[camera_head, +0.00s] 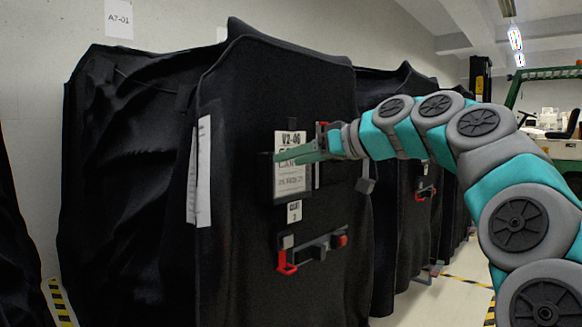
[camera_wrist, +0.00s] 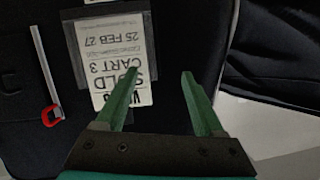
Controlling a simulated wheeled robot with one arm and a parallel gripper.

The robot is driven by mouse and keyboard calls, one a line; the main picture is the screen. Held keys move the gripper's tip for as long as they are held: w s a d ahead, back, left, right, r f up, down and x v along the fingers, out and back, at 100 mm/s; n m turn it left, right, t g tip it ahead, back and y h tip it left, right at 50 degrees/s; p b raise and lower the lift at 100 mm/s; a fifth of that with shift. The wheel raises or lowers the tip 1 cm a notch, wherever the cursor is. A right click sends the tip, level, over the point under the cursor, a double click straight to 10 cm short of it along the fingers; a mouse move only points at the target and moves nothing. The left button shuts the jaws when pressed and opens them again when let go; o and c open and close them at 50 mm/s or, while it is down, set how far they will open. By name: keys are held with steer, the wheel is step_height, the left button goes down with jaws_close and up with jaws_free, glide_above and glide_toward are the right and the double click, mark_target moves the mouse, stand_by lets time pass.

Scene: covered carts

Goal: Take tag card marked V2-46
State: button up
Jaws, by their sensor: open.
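A white tag card (camera_head: 291,182) hangs in a dark holder on the front of the nearest black-covered cart (camera_head: 245,100). Its top line looks like V2-06 in the head view, not V2-46. In the wrist view the card (camera_wrist: 106,60) is upside down, with "SOLD", "CART 3" and "25 FEB 27" legible and its marking partly hidden. My gripper (camera_head: 281,159) is in front of the card. In the wrist view my gripper (camera_wrist: 160,74) is open and empty; its left finger overlaps the card and its right finger lies beyond the card's edge. Contact cannot be told.
A small tag (camera_head: 294,212) hangs below the card. Lower is a dark latch bar (camera_head: 316,248) with red ends. A paper sheet (camera_head: 199,170) hangs on the cart's left edge. More covered carts (camera_head: 410,225) stand behind at right. The floor (camera_head: 460,293) at right looks free.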

mark_target(293, 127)
steer(key=shift+w+d+r+n+t+y, duration=0.2)
steer(key=shift+w+r+t, duration=0.35)
steer(key=shift+w+r, duration=0.65)
steer(key=shift+w+d+r+n+t+y, duration=0.2)
steer(key=shift+w+r+t+y, duration=0.25)
steer(key=shift+w+r, duration=0.7)
steer(key=shift+w+d+r+n+t+y, duration=0.1)
steer(key=shift+w+d+r+t+y, duration=0.1)
steer(key=shift+w+r+t, duration=0.9)
steer(key=shift+g, duration=0.5)
steer(key=p+x, duration=0.2)
steer(key=x, duration=0.2)
steer(key=shift+w+f, duration=0.15)
steer(key=shift+w, duration=0.15)
steer(key=shift+f, duration=0.1)
jaws_close()
